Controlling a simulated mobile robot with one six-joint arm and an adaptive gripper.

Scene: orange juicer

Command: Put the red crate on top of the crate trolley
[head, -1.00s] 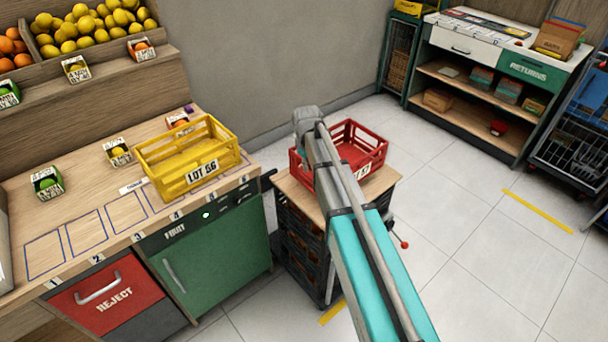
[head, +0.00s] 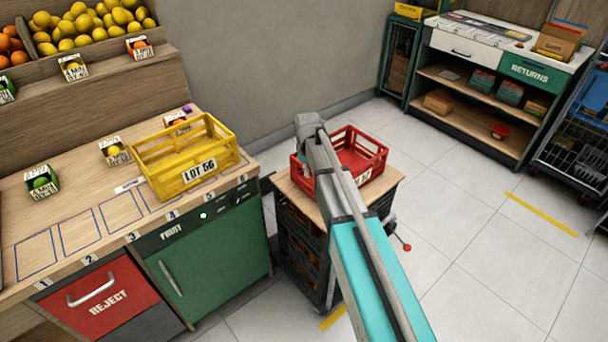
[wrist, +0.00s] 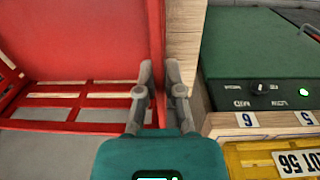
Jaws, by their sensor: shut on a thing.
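The red crate (head: 362,158) is over the wooden top (head: 384,192) of the crate trolley (head: 300,245) in the head view, upright. I cannot tell whether it rests on the top or hangs just above it. My arm hides its left part. In the wrist view, the red crate (wrist: 80,40) fills the left side, and a strip of the trolley top (wrist: 185,45) shows beside it. My gripper (wrist: 159,72) is shut on the crate's wall, one finger on each side. The fingers are hidden in the head view.
A counter with a yellow crate (head: 186,160) and a green cabinet (head: 212,258) stands left of the trolley. A grey wall (head: 270,60) is behind. Open tiled floor (head: 470,230) lies to the right. A returns shelf (head: 465,110) stands at the back right.

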